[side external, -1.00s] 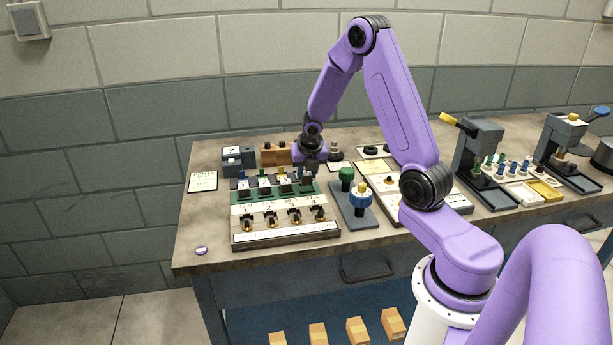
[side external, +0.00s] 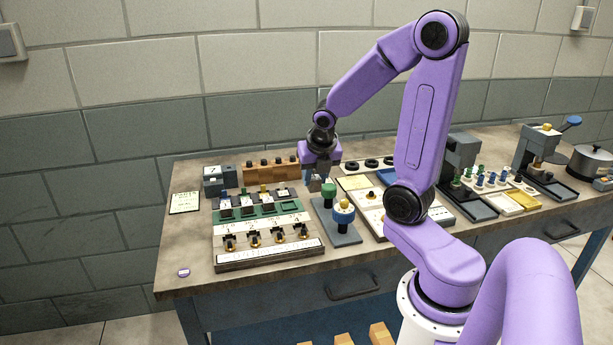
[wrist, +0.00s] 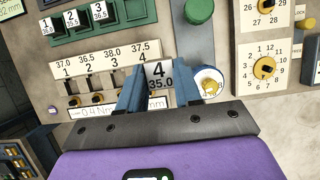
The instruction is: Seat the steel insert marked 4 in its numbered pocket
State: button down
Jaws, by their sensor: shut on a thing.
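My gripper (wrist: 158,92) is shut on the steel insert marked 4 and 35.0 (wrist: 159,76), which hides part of the board behind it in the wrist view. In the side view my gripper (side external: 317,183) is raised right of the green tray (side external: 262,211). That tray holds inserts 1, 2 and 3; its right-hand place (wrist: 142,12) is empty. The numbered board (side external: 268,255) lies in front of the tray, with a row of dark pockets with brass parts. Its label strip (wrist: 98,57) reads 37.0, 36.5, 38.0, 37.5 above numbers 1 to 4.
A grey plate with a green knob (side external: 328,190) and a blue-and-yellow knob (side external: 343,212) stands just right of the board. A dial panel (wrist: 266,62) lies farther right. A wooden block (side external: 270,172) stands behind. The bench's front left is mostly clear.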

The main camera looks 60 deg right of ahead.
aim_at(316, 177)
jog(key=shift+s+a+r, duration=0.25)
jog(key=shift+s+r, duration=0.15)
jog(key=shift+s, duration=0.2)
jog(key=shift+r, duration=1.4)
jog(key=f+m, duration=0.1)
jog(key=m, duration=0.1)
jog(key=w+a+m+g, duration=0.1)
jog(key=m, duration=0.1)
jog(key=shift+f+h, duration=0.35)
jog(key=shift+h, duration=0.05)
jog(key=shift+w+a+f+m+g+y, duration=0.15)
jog(key=shift+w+a+f+m+g, duration=0.55)
jog(key=shift+f+m, duration=1.4)
jog(key=shift+w+a+f+m+g+y, duration=0.15)
jog(key=shift+a+f+m+g, duration=0.15)
jog(key=shift+f+m+g, duration=1.7)
jog(key=shift+w+a+f+m+y, duration=0.1)
jog(key=shift+w+a+f+m, duration=0.4)
jog(key=shift+f+m, duration=1.7)
jog(key=shift+m, duration=0.7)
